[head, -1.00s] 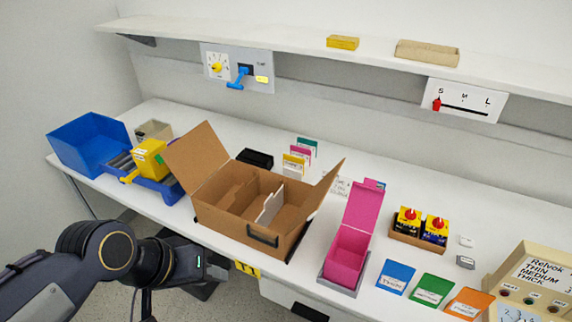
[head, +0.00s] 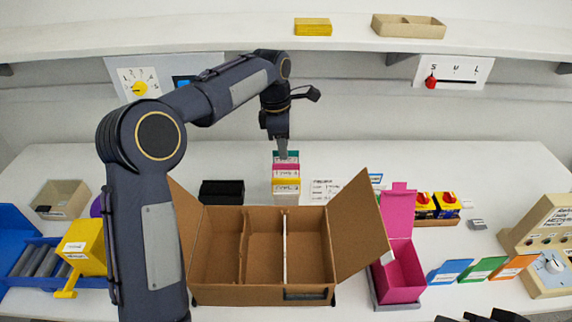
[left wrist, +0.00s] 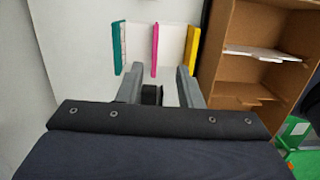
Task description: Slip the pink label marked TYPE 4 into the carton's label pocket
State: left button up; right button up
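The label rack holds upright cards: a teal card (head: 286,156), a pink label (head: 286,169) and a yellow card (head: 286,185). The writing on the pink label is too small to read surely. My left gripper (head: 282,152) is over the rear of the rack, pointing down. In the left wrist view, the left gripper (left wrist: 158,82) is open, and the pink label (left wrist: 155,50) stands between the lines of its fingers, beyond the tips. The open brown carton (head: 215,280) stands in front of the rack. I cannot make out its label pocket surely. Dark parts at the bottom right edge may be my right gripper.
A black block (head: 222,192) lies left of the rack. The pink box (head: 402,280) stands right of the carton, near its raised flap. A yellow box (head: 82,248) is at left. The shelf (head: 220,40) overhangs the back. The table between rack and wall is clear.

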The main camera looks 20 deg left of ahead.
aim_at(286, 164)
pick_arm(q)
jog(key=f, duration=0.5)
jog(key=w+f, duration=0.1)
jog(key=f, duration=0.2)
jog(key=shift+d+p, duration=0.3)
jog(key=shift+p, duration=0.05)
grip_shut()
